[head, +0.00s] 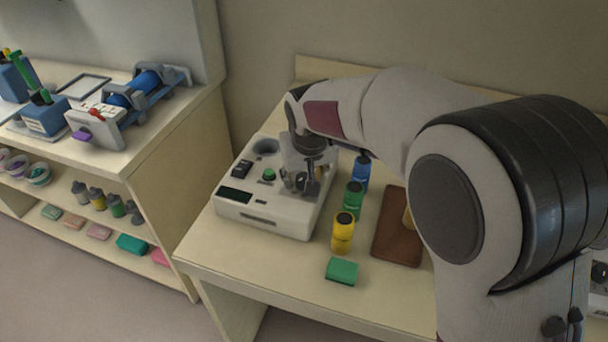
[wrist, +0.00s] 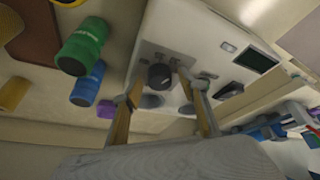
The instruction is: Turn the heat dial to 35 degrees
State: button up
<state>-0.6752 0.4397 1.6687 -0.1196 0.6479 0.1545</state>
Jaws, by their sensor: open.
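A white machine (head: 262,222) with a dark display (head: 235,195) stands on the left part of the table. In the wrist view a round black knob, which looks like the heat dial (wrist: 160,76), sits on the machine's panel. My gripper (head: 305,183) points down over the right side of the machine's top. In the wrist view my gripper (wrist: 158,84) is open, with one finger on either side of the dial. I cannot tell whether either finger touches it. The head view hides the dial behind my gripper. No scale or degree mark can be read, and the display shows no legible number.
Blue (head: 361,173), green (head: 353,198) and yellow (head: 343,232) bottles stand close to the machine's right side. A green button (head: 269,174) and black switch (head: 241,169) are on the machine.

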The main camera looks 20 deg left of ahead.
jog(key=c, duration=1.1)
jog(key=shift+n, duration=0.6)
jog(key=shift+w+d+n+g+y, duration=0.1)
jog(key=shift+n+g+y, duration=0.25)
jog(key=shift+n, duration=0.55)
jog(key=shift+d+n+g+y, duration=0.1)
jog(key=shift+n+g+y, duration=0.2)
jog(key=shift+n, duration=0.6)
jog(key=shift+w+n+g+y, duration=0.1)
jog(key=shift+n+g+y, duration=0.35)
jog(key=shift+n, duration=1.65)
jog(key=o, duration=1.1)
